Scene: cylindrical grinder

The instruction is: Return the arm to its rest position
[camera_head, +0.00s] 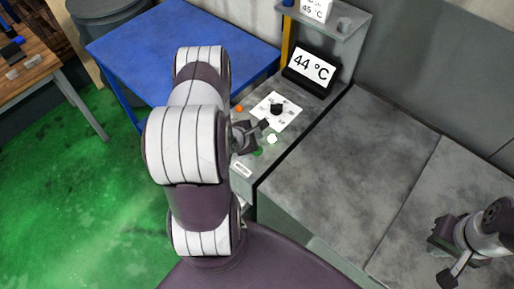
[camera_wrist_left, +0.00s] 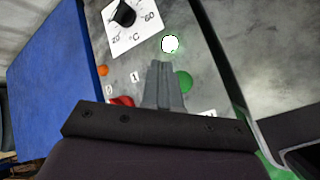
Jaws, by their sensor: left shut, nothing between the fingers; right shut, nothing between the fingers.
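My left gripper (camera_head: 262,126) is over the control panel (camera_head: 246,184), near its knob (camera_head: 277,109). In the left wrist view the left gripper (camera_wrist_left: 165,66) has its fingers together and empty. Their tips show just below a lit white lamp (camera_wrist_left: 170,44) and left of a green button (camera_wrist_left: 183,82); contact cannot be told. The black knob (camera_wrist_left: 125,14) sits on a white scale plate marked 20 and 60 °C. A red switch (camera_wrist_left: 122,101) is partly hidden by my gripper. My right gripper (camera_head: 449,277) is shut and empty at the lower right, above the grey machine top.
A black display (camera_head: 312,67) reads 44 °C behind the panel, under a grey shelf (camera_head: 343,28). A blue table (camera_head: 140,50) stands at the left. The grey machine top (camera_head: 370,150) is largely clear. Green floor (camera_head: 60,190) is open at the left.

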